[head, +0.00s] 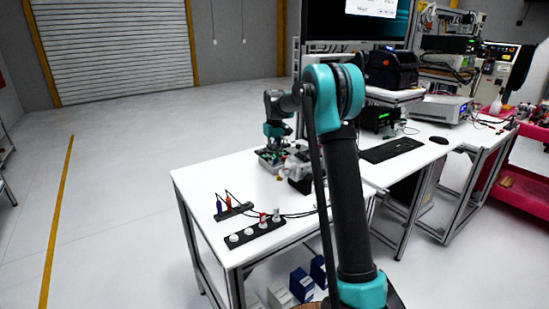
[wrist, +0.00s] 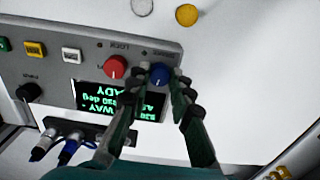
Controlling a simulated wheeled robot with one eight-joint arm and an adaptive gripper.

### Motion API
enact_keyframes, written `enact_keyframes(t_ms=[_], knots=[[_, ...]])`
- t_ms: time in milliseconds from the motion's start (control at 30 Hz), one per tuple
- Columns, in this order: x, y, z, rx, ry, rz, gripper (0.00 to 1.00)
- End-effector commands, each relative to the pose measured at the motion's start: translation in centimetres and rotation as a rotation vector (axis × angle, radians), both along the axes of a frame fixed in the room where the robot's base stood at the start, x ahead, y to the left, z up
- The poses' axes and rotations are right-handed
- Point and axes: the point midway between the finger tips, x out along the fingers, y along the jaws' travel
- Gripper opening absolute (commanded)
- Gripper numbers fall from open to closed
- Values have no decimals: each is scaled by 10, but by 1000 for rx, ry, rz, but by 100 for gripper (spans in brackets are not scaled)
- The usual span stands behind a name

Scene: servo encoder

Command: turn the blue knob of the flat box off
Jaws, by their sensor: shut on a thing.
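The flat box is a grey panel (wrist: 90,58) filling the upper left of the wrist view. Its blue knob (wrist: 159,74) sits near its right end, beside a red knob (wrist: 115,67). My gripper (wrist: 160,84) has one finger on each side of the blue knob and is shut on it. The fingers cover part of the lit display (wrist: 95,98), which shows green text upside down in this view. In the head view my gripper (head: 274,148) is low over the white table, and the knob is too small to make out.
The panel also carries a black knob (wrist: 28,91), a yellow button (wrist: 35,49) and a white button (wrist: 72,55). Plugged cables (wrist: 68,149) lie beside it. On the white table (head: 205,180) stand a black power strip (head: 255,234) and, nearby, other equipment. The table's left part is clear.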

Motion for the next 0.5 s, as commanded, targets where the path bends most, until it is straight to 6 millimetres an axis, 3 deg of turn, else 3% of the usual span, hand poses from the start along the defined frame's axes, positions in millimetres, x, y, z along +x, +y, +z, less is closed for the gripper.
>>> enact_keyframes(t_ms=[500], knots=[[0, 0, 0, 0, -1, 209, 0]])
